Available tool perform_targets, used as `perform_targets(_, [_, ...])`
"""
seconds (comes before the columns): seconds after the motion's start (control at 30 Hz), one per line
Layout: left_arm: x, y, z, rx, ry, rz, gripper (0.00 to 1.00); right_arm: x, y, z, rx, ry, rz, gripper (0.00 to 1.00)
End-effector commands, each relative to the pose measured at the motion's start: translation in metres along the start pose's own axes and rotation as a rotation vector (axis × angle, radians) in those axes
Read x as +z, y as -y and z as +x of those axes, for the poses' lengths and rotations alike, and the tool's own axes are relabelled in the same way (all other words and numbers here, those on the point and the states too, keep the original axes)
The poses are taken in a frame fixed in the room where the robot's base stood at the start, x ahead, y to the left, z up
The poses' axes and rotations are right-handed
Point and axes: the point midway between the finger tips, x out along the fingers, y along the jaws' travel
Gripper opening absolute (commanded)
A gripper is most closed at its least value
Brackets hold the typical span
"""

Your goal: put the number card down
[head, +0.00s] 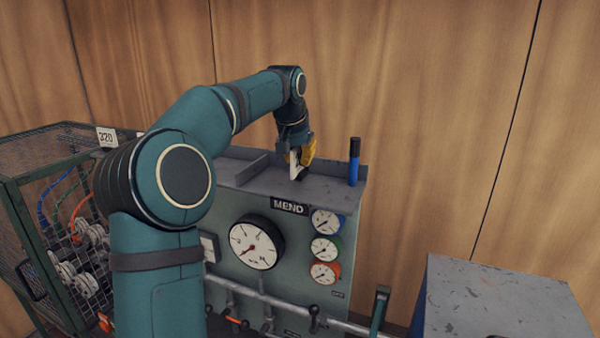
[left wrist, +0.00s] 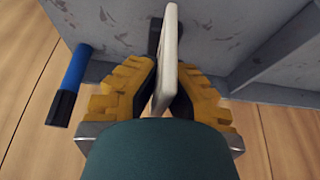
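The number card (head: 294,161) is a thin white plate, seen nearly edge-on above the top of the grey-green gauge cabinet (head: 240,177). My left gripper (head: 301,160), with yellow fingers, is shut on it. In the left wrist view the card (left wrist: 168,60) stands upright between the two fingers (left wrist: 164,92), its far end close to the grey top. I cannot tell whether it touches that surface. A dark patch lies beside its far end. Its number face is not readable. My right gripper is not in view.
A blue marker with a black cap (head: 354,162) stands upright on the cabinet top, right of the gripper. A low divider (head: 252,169) lies left. A mesh cage (head: 22,215) bearing a "320" label (head: 106,137) is at left; a grey box (head: 500,300) at lower right.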

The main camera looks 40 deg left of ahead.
Motion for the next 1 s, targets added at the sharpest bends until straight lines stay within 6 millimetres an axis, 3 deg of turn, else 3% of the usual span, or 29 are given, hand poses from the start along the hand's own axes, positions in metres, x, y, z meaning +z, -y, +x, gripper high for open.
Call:
perform_targets(0.2, [0.012,0.0,0.026,0.0,0.002,-0.001,0.0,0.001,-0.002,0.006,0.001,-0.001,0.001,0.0])
perform_targets(0.6, [0.013,0.0,0.031,0.0,0.001,0.0,0.0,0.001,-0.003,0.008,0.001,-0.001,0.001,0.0])
perform_targets(0.63, [0.013,0.0,0.03,0.0,0.001,0.0,0.16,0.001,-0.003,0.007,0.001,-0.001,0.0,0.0])
perform_targets(0.7, [0.013,0.0,0.03,0.0,0.001,0.0,0.34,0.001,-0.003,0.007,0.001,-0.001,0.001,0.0])
perform_targets(1.0, [0.012,0.0,0.029,0.0,0.001,0.0,0.34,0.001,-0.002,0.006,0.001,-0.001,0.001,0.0])
